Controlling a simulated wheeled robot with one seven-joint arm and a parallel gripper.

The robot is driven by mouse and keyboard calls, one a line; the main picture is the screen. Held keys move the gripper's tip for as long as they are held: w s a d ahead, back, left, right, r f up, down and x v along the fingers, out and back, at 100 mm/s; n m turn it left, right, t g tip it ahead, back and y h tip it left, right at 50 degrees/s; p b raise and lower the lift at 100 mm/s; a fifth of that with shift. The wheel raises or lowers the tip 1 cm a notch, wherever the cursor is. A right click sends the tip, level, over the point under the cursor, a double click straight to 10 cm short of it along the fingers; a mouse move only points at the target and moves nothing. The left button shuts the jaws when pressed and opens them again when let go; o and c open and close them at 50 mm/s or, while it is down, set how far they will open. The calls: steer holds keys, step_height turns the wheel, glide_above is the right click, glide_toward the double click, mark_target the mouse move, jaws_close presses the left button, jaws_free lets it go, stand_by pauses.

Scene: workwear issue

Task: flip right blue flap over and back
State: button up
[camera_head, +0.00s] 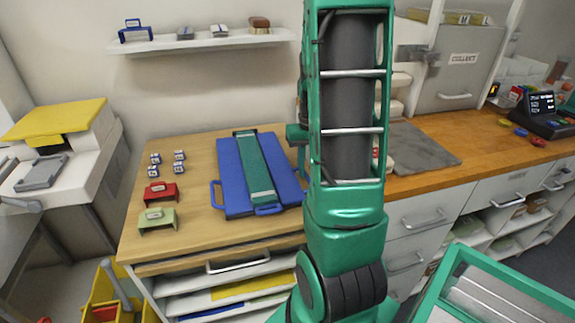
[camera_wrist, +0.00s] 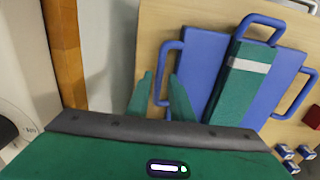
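A blue folding board lies on the wooden table, with a left blue flap (camera_head: 231,175), a right blue flap (camera_head: 282,165) and a green centre strip (camera_head: 252,165). Both flaps lie flat. In the wrist view the right blue flap (camera_wrist: 203,62) is left of the green strip (camera_wrist: 240,85), and its handle (camera_wrist: 163,60) sticks out to the left. My gripper (camera_wrist: 161,76) is open, its two green fingers on either side of that handle's bar. I cannot tell if they touch it. In the head view my gripper (camera_head: 297,134) is partly hidden by my arm.
A red stand (camera_head: 161,192), a green stand (camera_head: 157,219) and several small blue-and-white blocks (camera_head: 167,163) stand left of the board. A wall shelf (camera_head: 200,42) hangs above. A grey mat (camera_head: 422,148) lies on the counter to the right.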

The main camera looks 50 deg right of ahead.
steer(key=shift+r, duration=2.4)
steer(key=shift+s+a, duration=0.1)
steer(key=shift+a, duration=0.05)
steer(key=s+a+r, duration=0.2)
steer(key=s+a, duration=0.4)
steer(key=a, duration=0.2)
steer(key=s+a+r, duration=0.3)
steer(key=s+a, duration=0.4)
steer(key=a, duration=0.2)
steer(key=shift+s, duration=0.2)
